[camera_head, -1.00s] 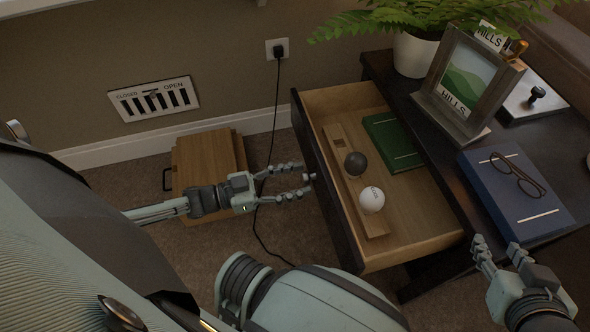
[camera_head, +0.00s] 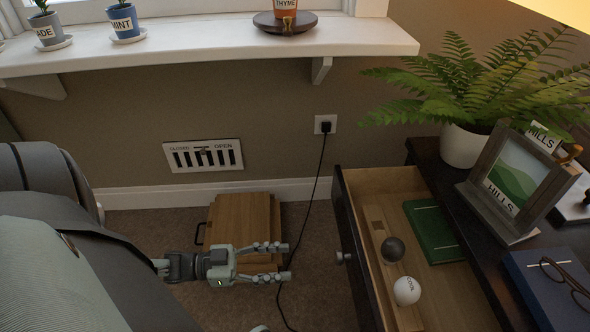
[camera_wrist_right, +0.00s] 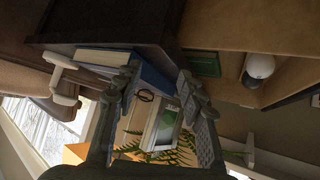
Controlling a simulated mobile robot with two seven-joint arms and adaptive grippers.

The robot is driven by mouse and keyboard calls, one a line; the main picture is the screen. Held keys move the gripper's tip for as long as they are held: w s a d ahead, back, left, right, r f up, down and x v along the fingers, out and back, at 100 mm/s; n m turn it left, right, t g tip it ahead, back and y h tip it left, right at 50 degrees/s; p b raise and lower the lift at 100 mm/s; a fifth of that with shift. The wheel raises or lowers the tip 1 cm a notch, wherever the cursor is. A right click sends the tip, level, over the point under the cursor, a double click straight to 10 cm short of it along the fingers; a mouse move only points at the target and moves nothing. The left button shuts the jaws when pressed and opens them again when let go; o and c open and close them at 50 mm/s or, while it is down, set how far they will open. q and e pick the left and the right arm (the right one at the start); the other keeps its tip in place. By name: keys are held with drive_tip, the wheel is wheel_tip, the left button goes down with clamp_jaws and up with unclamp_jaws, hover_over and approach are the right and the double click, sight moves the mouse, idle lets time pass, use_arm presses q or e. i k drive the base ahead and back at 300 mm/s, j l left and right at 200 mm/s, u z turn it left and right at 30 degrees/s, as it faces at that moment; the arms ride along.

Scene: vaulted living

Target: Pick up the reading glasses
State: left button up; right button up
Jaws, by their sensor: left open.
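The dark-rimmed reading glasses (camera_head: 568,278) lie on the blue book (camera_head: 535,290) on the dark table, at the right edge of the head view and partly cut off. In the right wrist view, the glasses (camera_wrist_right: 146,95) show small between the fingers, near the blue book (camera_wrist_right: 155,78). My right gripper (camera_wrist_right: 158,88) is open and empty, its fingers apart; it is outside the head view. My left gripper (camera_head: 287,262) is open and empty, left of the open drawer and away from the glasses.
A picture frame (camera_head: 520,180) and potted fern (camera_head: 462,147) stand behind the glasses. A wooden box (camera_head: 240,222) is on the floor.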

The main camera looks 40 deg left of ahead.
sight(552, 269)
drive_tip(key=k, duration=1)
